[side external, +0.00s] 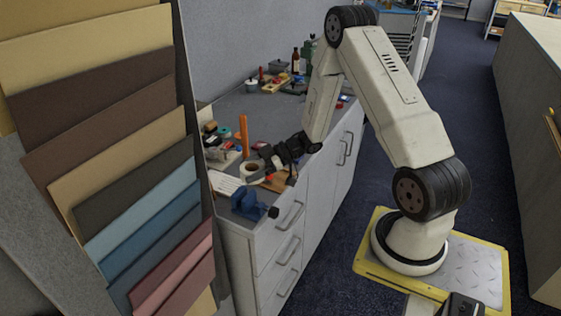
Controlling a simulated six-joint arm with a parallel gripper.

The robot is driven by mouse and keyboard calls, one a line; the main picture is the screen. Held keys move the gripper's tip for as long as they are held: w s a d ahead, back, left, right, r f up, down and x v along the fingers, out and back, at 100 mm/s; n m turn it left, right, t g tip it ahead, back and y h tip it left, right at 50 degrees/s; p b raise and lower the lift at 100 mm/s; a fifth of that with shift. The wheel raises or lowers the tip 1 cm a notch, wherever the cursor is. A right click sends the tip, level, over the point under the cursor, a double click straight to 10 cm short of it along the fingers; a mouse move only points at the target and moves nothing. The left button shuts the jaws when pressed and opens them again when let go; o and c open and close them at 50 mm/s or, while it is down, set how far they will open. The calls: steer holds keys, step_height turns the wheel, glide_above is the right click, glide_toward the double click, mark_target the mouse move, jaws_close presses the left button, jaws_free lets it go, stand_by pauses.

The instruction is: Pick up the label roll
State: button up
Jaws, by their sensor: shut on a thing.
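The label roll (251,171) is a small pale ring with a dark centre, near the front of the grey counter in the side external view. My gripper (266,168) reaches in from the right, and its dark fingers are shut on the roll's right side. The fingers hide part of the roll. Whether the roll still touches the counter is too small to tell.
A blue tool, perhaps a tape dispenser (250,203), stands at the counter's front edge. An orange upright cylinder (244,135) and several small items lie behind the roll. Bottles (296,60) stand farther back. A rack of coloured panels (110,150) blocks the left.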

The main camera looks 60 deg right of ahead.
steer(key=s+a+r, duration=0.2)
steer(key=s+r, duration=0.4)
steer(key=s, duration=0.5)
steer(key=shift+a+r, duration=0.15)
steer(key=shift+r, duration=0.15)
